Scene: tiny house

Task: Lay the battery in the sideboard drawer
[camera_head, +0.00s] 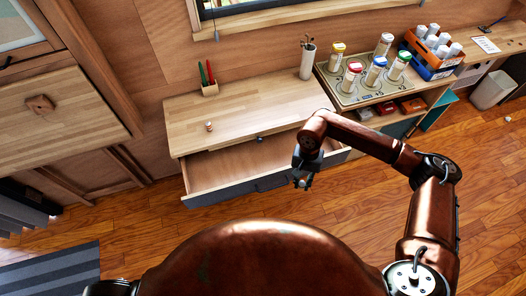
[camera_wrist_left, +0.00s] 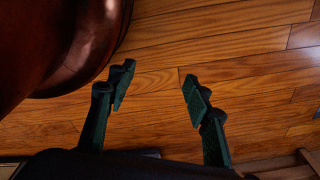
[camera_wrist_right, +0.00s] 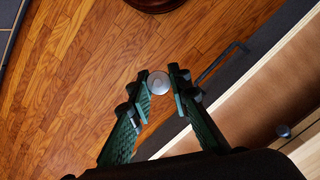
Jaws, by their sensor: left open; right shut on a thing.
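The sideboard (camera_head: 240,105) has a drawer (camera_head: 225,165) pulled open, and the visible part of its inside is empty. My right gripper (camera_head: 303,182) is shut on a small item with a round silver end, seemingly the battery (camera_wrist_right: 158,83); it sits between the fingertips in the right wrist view. The gripper is outside the drawer, by its front panel near the right end. The drawer with its dark handle (camera_wrist_right: 216,64) lies to the right of the gripper in the right wrist view. My left gripper (camera_wrist_left: 155,88) is open and empty above the wooden floor.
A small copper-coloured item (camera_head: 210,127) stands on the sideboard top. A pen holder (camera_head: 210,89), a white cup with sticks (camera_head: 307,62) and a rack of jars (camera_head: 365,85) stand farther back. My right forearm crosses above the drawer's right end. Floor in front is clear.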

